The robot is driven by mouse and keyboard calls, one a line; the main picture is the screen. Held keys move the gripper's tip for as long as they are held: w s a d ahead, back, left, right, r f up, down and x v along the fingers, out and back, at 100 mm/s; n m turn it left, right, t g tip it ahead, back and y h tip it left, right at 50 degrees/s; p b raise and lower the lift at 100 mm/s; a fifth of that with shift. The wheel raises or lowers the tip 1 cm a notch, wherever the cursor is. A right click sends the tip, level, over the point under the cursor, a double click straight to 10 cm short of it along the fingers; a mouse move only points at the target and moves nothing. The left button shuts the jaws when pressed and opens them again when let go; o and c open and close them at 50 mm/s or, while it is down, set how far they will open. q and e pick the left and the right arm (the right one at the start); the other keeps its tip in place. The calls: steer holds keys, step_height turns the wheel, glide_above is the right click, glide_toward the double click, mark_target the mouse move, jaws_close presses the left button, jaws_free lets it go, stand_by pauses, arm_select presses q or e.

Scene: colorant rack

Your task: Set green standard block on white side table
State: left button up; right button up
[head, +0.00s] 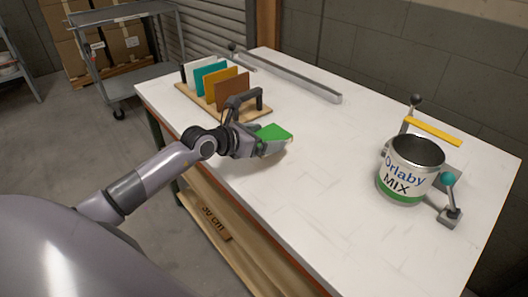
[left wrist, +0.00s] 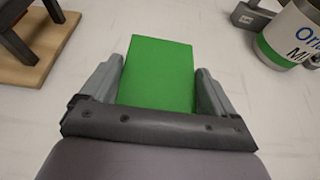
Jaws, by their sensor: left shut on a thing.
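The green standard block (head: 273,132) is a flat green piece held over the near left part of the white side table (head: 310,185). My left gripper (head: 268,146) is shut on it. In the left wrist view the green block (left wrist: 160,72) sits between the two fingers of the left gripper (left wrist: 158,92), with white tabletop around it. Whether the block touches the tabletop I cannot tell. My right gripper is not in view.
A wooden rack (head: 243,114) with several coloured panels stands just behind the gripper. A metal can (head: 406,176) marked "Orlaby MIX" stands at the right by a clamp-like stand (head: 450,212). A grey rail (head: 300,82) lies at the back. The middle and front tabletop is clear.

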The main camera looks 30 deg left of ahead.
mark_target(264, 160)
arm_select(q)
steer(key=shift+f+b, duration=0.35)
steer(key=shift+f, duration=2.15)
steer(key=shift+f, duration=0.1)
steer(key=o, duration=0.8)
steer(key=shift+s+a+r, duration=0.15)
steer(key=shift+s+r, duration=0.1)
steer(key=shift+s, duration=0.15)
steer(key=p+v, duration=0.1)
steer(key=v, duration=1)
